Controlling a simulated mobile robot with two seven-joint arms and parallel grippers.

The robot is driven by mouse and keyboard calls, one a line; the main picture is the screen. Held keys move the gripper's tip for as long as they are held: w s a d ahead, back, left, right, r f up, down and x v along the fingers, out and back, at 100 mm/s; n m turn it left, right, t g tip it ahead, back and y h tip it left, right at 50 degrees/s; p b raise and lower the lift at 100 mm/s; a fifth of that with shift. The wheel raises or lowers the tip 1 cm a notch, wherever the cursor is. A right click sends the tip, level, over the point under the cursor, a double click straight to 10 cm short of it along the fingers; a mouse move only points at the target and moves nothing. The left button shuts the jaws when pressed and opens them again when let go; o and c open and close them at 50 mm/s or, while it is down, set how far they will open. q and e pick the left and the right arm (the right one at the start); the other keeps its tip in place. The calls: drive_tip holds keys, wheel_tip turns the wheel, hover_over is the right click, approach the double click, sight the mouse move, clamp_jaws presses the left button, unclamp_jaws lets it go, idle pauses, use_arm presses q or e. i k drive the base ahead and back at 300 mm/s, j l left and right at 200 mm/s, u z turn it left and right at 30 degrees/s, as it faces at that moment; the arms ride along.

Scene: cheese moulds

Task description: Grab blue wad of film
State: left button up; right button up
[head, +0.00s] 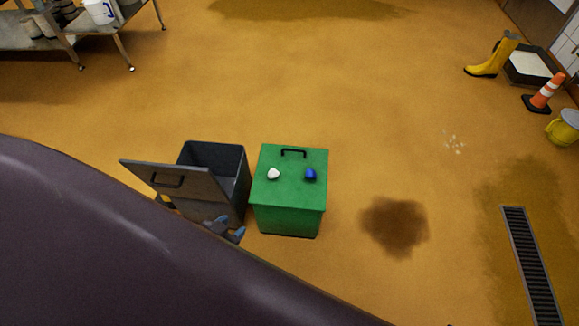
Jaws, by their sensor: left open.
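The blue wad of film (310,174) lies on the closed lid of the green bin (288,215), right of its middle. A white wad (273,174) lies on the same lid to its left, apart from it. My left gripper (226,230) shows in part as grey-blue fingers, low in front of the dark bin and left of the green bin. It is open, apart from the blue wad, and partly hidden by my arm. My right gripper is not in view.
The dark grey bin (240,185) stands open left of the green bin, its lid (175,183) tilted left. A dark stain (396,226) and a floor drain (532,265) lie to the right. A yellow boot (493,60) and cone (543,92) stand far right. The middle floor is clear.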

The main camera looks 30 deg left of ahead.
sight(310, 172)
drive_tip(key=i+l+u, duration=0.1)
drive_tip(key=l+u, duration=0.2)
drive_tip(key=u, duration=0.2)
drive_tip(key=l+u, duration=0.35)
drive_tip(key=u, duration=0.15)
drive_tip(key=i+l+u, duration=0.1)
drive_tip(key=l+u, duration=0.25)
drive_tip(key=i+l+u, duration=0.1)
drive_tip(key=l+u, duration=0.25)
drive_tip(key=i+l+u, duration=0.1)
drive_tip(key=i+l, duration=0.1)
drive_tip(key=i, duration=0.1)
